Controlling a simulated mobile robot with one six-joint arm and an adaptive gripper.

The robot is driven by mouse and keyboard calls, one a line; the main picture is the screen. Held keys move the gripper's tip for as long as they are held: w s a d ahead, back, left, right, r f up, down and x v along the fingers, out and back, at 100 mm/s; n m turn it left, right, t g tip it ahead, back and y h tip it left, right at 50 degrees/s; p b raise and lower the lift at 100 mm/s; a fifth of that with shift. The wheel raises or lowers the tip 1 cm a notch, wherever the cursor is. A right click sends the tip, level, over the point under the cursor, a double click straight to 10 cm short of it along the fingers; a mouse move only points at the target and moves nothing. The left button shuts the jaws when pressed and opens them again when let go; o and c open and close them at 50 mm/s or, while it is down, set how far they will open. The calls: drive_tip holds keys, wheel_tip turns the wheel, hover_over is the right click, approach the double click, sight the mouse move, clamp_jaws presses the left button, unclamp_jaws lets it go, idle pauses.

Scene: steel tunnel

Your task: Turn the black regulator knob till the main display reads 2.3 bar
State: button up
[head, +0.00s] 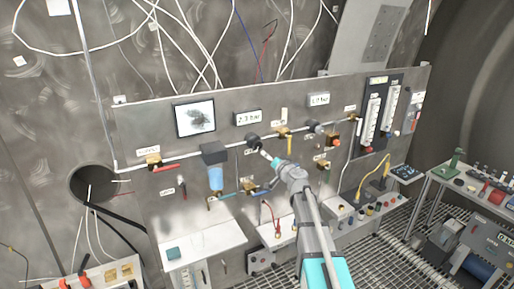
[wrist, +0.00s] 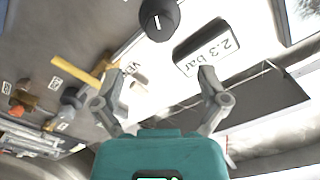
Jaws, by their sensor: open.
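The black regulator knob (head: 254,141) is on the grey panel, just below the main display (head: 248,118). The main display reads 2.3 bar, also legible in the wrist view (wrist: 208,48). The knob shows at the top of the wrist view (wrist: 160,17), with a white pointer mark on its face. My gripper (wrist: 162,74) is open and empty. The knob lies beyond its fingertips, apart from them. In the head view my gripper (head: 272,160) is just below and right of the knob; its fingers are too small to make out there.
A yellow-handled valve (head: 284,134) sits right of the knob, and a filter with a blue bowl (head: 215,170) to its left. A second small display (head: 318,99) is up to the right. A workbench (head: 480,190) stands far right.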

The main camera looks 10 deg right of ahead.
sight(259, 146)
drive_tip(key=x, duration=1)
drive_tip(key=shift+s, duration=0.1)
drive_tip(key=c, duration=1.1)
